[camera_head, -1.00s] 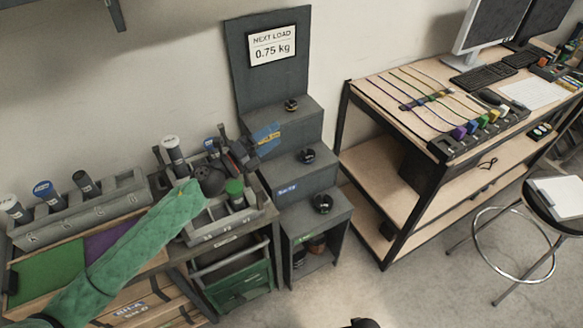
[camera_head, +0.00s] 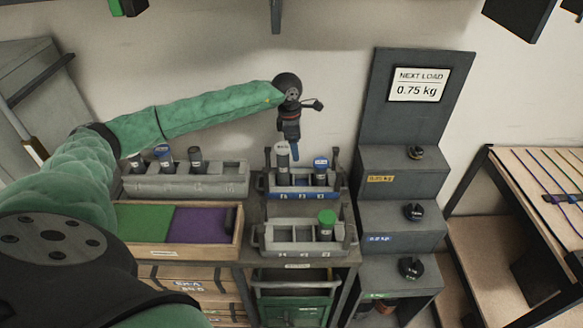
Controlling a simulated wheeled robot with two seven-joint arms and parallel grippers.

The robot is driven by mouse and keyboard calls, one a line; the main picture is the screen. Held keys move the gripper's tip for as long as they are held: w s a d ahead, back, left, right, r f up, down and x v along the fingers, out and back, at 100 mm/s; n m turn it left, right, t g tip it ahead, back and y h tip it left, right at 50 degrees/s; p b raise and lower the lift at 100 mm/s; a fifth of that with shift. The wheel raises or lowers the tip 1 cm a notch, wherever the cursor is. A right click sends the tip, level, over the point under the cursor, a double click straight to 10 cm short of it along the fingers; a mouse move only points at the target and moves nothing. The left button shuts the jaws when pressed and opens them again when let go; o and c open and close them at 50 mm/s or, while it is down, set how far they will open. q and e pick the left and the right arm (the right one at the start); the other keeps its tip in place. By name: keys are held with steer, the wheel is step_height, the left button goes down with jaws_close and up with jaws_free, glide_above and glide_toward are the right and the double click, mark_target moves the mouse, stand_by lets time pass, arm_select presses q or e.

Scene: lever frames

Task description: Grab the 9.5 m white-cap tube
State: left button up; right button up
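A tall grey tube with a white cap (camera_head: 283,159) stands upright at the left of the blue-fronted rack (camera_head: 308,192). A blue-cap tube (camera_head: 320,170) stands at that rack's right. The length markings are too small to read. My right gripper is out of view.
The long rack also holds a blue-cap tube (camera_head: 164,157) and a black-cap tube (camera_head: 196,160). A green-cap tube (camera_head: 326,224) stands in the front grey rack (camera_head: 275,238). A stepped grey stand (camera_head: 395,188) with black weights rises at the right. Green and purple mats lie left.

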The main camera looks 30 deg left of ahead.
mark_target(284, 147)
arm_select(q)
steer(key=shift+y, duration=0.7)
steer(key=a, duration=0.2)
steer(key=a+b, duration=0.1)
steer(key=a, duration=0.1)
steer(key=shift+w+r, duration=0.15)
steer(key=shift+w, duration=0.15)
steer(key=shift+a+f+b, duration=0.3)
steer(key=shift+f+b, duration=0.15)
steer(key=shift+f, duration=0.05)
steer(key=shift+f+b, duration=0.25)
steer(key=shift+b, duration=0.05)
steer(key=shift+f, duration=0.1)
steer(key=shift+f+p, duration=0.65)
steer(key=shift+f, duration=0.5)
steer(key=f+p, duration=0.3)
steer(key=f, duration=0.1)
steer(key=shift+a+p, duration=0.25)
steer(key=shift+p, duration=0.1)
steer(key=shift+f, duration=0.65)
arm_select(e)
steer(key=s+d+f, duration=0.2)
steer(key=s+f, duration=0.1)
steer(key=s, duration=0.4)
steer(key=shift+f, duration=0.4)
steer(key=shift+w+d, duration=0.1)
